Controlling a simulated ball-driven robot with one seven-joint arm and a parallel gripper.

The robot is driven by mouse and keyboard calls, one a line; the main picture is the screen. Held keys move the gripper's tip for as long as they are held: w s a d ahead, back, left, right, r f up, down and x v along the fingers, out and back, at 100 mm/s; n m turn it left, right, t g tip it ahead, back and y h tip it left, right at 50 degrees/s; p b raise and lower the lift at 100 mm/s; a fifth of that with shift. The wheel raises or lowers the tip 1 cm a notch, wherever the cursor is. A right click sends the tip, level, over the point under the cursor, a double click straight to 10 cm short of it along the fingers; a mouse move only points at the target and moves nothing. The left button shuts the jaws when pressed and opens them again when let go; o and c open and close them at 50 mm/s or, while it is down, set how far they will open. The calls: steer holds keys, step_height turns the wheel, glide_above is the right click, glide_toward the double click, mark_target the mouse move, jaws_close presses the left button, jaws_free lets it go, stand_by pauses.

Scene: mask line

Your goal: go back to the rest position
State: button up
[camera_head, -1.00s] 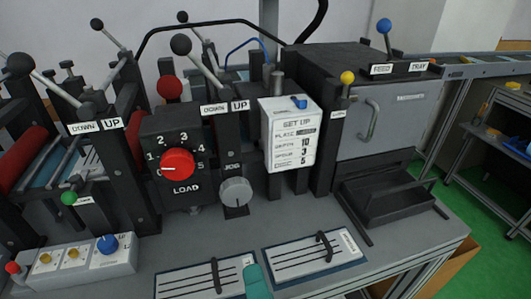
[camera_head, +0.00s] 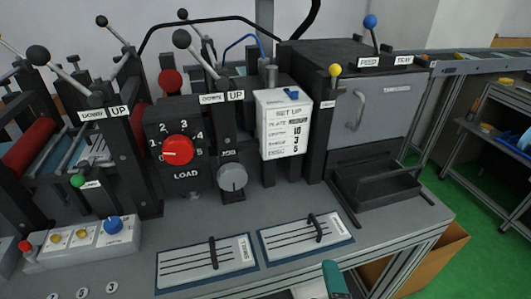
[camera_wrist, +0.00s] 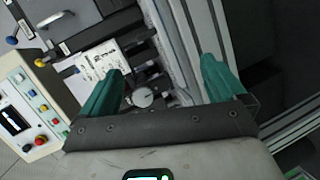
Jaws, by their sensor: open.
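My gripper (camera_wrist: 160,82) shows in the wrist view with its two green fingers spread apart. Nothing is between them. In the head view only a green finger tip (camera_head: 335,280) shows at the bottom edge, in front of the bench's front edge. The rest of my gripper is out of that view. The gripper is apart from the machine's controls.
The bench holds a red load knob (camera_head: 178,150), a grey jog knob (camera_head: 232,178), two slider panels (camera_head: 305,237), a button box (camera_head: 82,238) and a black tray (camera_head: 380,188). Several levers stand up behind. A cardboard box (camera_head: 440,255) stands below at the right. Green floor is open at right.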

steer(key=s+d+f+m+g+h+p, duration=0.1)
steer(key=s+d+f+m+g, duration=0.3)
steer(key=d, duration=0.3)
steer(key=s+d+f+m+g+h, duration=0.2)
steer(key=d+f+m+g, duration=0.2)
steer(key=d+f+m, duration=0.25)
steer(key=s+d+f+m+g+y, duration=0.1)
steer(key=s+f+m+g, duration=0.1)
steer(key=s, duration=0.3)
steer(key=s+d+f+m+g+y, duration=0.2)
steer(key=s+f+m+g, duration=0.1)
steer(key=s, duration=0.3)
steer(key=shift+s+d+f+m+g+p, duration=0.25)
steer(key=shift+s+m+g+p, duration=0.1)
steer(key=shift+m+g, duration=0.1)
